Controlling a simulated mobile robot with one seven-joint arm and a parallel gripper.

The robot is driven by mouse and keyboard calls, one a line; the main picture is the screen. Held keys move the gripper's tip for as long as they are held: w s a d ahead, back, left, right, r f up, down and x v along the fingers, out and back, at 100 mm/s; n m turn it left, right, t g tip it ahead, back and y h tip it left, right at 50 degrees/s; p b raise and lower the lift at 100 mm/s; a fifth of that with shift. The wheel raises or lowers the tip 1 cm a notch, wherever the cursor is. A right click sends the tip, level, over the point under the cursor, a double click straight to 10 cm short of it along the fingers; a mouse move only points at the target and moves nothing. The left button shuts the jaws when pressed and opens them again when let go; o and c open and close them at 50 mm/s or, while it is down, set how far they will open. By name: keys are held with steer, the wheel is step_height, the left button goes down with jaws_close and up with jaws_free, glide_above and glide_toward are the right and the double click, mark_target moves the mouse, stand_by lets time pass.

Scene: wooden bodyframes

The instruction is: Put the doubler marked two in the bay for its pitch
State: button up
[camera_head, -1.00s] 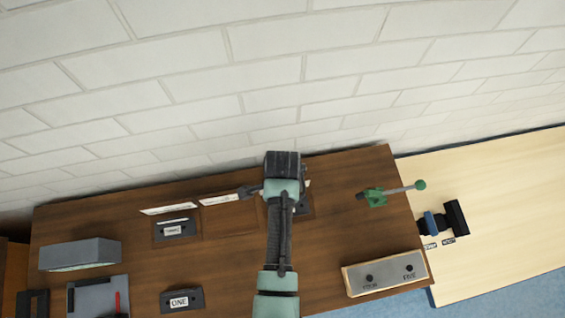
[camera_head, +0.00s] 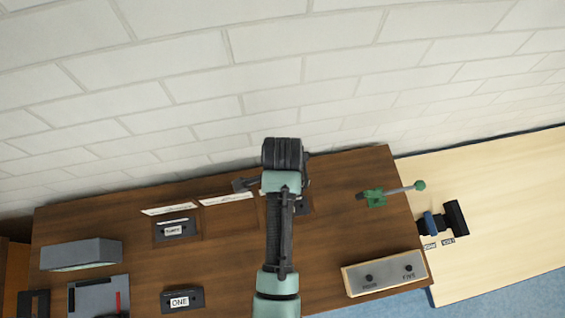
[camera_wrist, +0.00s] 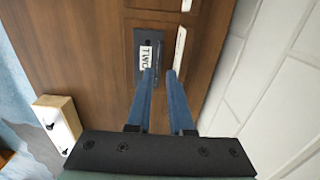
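The doubler marked TWO (camera_wrist: 146,57) is a dark flat plate with a white label. In the wrist view it lies in a recessed bay beside a white card (camera_wrist: 180,48). In the head view only a dark end of it (camera_head: 304,205) shows in the right-hand bay; my arm hides the rest. My gripper (camera_wrist: 161,71) is open above that bay, its blue fingers apart with nothing seen between them. The left finger overlaps the plate; whether it touches cannot be told. The middle bay (camera_head: 229,222) looks empty, with a white card (camera_head: 226,199) behind it.
The THREE doubler (camera_head: 174,230) sits in the left bay. The ONE doubler (camera_head: 181,300) lies in front. A grey box (camera_head: 81,254) and tray are at left. A green clamp (camera_head: 375,198) and button box (camera_head: 384,274) are at right. A brick wall stands close behind.

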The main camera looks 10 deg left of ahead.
step_height(320, 180, up, 6)
steer(key=shift+r, duration=0.15)
stand_by(0.6)
